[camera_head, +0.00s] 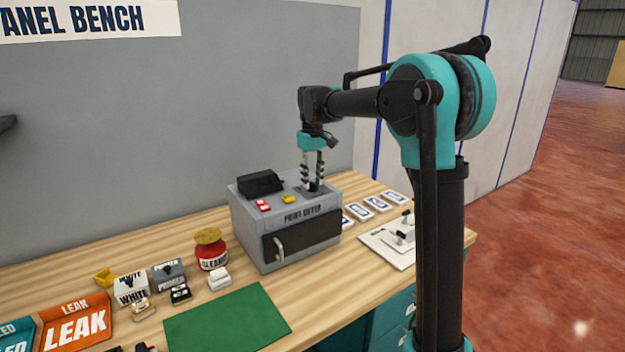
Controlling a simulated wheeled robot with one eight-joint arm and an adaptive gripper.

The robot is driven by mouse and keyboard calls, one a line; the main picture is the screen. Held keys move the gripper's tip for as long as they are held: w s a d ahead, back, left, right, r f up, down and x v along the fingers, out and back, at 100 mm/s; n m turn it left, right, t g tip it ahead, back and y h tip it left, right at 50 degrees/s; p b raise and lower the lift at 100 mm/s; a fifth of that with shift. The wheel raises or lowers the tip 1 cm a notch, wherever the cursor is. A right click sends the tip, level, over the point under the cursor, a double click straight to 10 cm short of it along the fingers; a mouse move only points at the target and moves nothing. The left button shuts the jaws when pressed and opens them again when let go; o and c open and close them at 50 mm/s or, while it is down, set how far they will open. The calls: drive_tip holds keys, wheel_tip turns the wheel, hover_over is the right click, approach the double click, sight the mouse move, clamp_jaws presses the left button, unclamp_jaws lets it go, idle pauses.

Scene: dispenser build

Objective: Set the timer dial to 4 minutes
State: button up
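A grey box lettered what looks like "PAINT MIXER" (245,222) stands on the bench. My gripper (312,183) points straight down over the right part of its top, with its two fingers apart from each other. A small dark round part, probably the timer dial (312,188), shows at the fingertips. The fingers cover much of it, so its setting and any minute marks cannot be read. I cannot tell whether the fingers touch it.
On the box's top are a black block (260,183), a red switch (263,205) and a yellow one (288,199). A red jar (211,253), small containers and a green mat (228,322) lie left. Cards and a white plate (375,238) lie right.

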wheel_tip(320, 180, up, 12)
idle(0.5)
drive_tip(key=shift+f, duration=0.1)
